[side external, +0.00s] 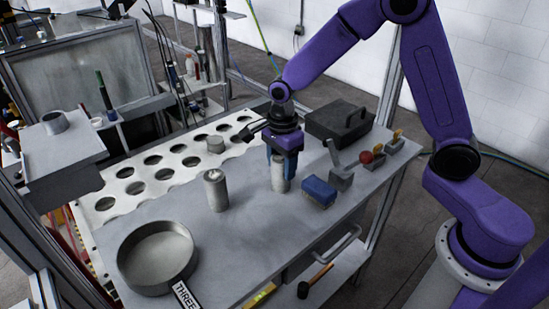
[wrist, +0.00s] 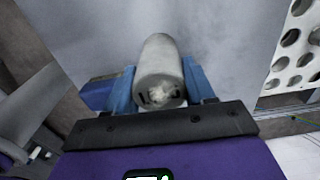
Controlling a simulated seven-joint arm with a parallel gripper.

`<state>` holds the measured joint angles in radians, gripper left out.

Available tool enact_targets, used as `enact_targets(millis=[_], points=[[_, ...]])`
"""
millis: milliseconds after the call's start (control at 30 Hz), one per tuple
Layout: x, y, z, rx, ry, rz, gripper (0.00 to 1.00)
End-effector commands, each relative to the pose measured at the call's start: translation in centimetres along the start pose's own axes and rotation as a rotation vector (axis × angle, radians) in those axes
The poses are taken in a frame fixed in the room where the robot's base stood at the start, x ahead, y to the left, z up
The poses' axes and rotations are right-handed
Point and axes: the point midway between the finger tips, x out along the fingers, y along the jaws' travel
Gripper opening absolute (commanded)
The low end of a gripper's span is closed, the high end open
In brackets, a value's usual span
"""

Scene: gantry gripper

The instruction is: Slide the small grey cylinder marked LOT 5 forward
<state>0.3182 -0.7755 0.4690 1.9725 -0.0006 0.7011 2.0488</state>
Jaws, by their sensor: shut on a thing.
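A small grey cylinder (side external: 279,180) stands upright on the grey table (side external: 340,215), between the fingers of my gripper (side external: 280,165). In the wrist view the cylinder (wrist: 160,75) sits between the two blue fingers (wrist: 162,90), which are shut on it. Dark marks show on its near end, but I cannot read them clearly. A second grey cylinder (side external: 215,190) stands upright on the table to the left, apart from my gripper. Its marking cannot be read.
A round metal pan (side external: 157,257) with a label "THREE" (side external: 186,295) is at the front left. A blue block (side external: 319,192), a grey lever block (side external: 341,178) and a red-knobbed block (side external: 366,158) stand right of my gripper. A dark case (side external: 338,122) lies behind. The perforated plate (side external: 135,190) borders the left.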

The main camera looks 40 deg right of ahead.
Motion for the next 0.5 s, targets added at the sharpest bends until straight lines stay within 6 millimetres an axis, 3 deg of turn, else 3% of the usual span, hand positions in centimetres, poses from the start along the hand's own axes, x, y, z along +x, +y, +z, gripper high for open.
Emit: enact_targets(millis=[500], points=[[-0.1, 5.0, 0.0, -0.002, -0.002, -0.003, 0.03]])
